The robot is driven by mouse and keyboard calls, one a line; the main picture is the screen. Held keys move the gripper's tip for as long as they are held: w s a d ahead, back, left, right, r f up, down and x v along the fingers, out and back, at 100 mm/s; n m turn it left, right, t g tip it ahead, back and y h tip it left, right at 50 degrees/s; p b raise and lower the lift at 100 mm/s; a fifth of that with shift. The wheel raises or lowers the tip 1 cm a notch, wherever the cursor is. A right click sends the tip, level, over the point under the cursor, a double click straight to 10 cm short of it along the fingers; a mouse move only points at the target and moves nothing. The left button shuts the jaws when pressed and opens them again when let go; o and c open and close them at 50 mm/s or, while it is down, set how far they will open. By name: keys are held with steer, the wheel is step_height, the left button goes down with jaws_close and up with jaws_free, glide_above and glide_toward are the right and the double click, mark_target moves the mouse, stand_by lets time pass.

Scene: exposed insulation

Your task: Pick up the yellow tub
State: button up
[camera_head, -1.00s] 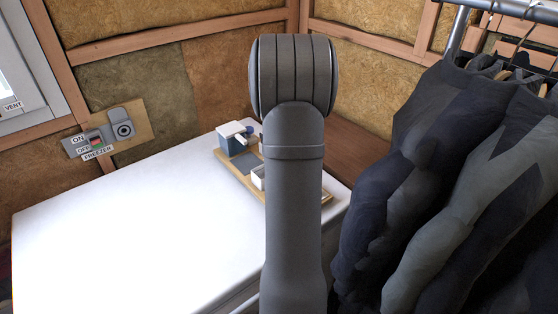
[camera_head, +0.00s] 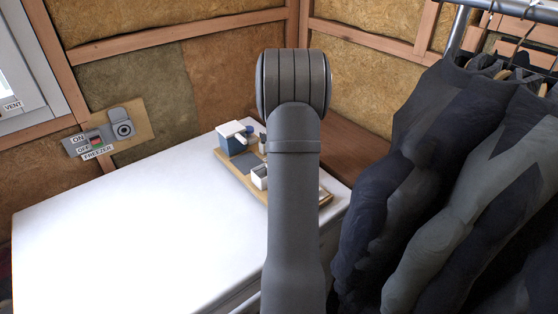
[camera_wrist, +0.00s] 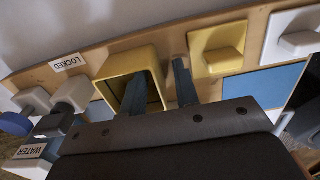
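The yellow tub (camera_wrist: 118,66) is an open-topped, square box in the wrist view, left of centre, on a wooden board. My gripper (camera_wrist: 161,72) has its two fingers spread apart at the tub. The left finger appears over or in the tub's opening, and the right finger is just outside its right wall. I cannot tell whether either finger touches the wall. In the head view my arm hides the gripper and the tub.
A second yellow piece with a raised block (camera_wrist: 217,50) stands right of the tub, with a white one (camera_wrist: 292,38) beyond. White and grey pieces stand left, by a LOCKED label (camera_wrist: 68,63). In the head view, the white worktop (camera_head: 130,235) is clear left; dark clothes (camera_head: 450,170) hang right.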

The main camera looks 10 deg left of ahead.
jaws_close()
steer(key=shift+r, duration=0.1)
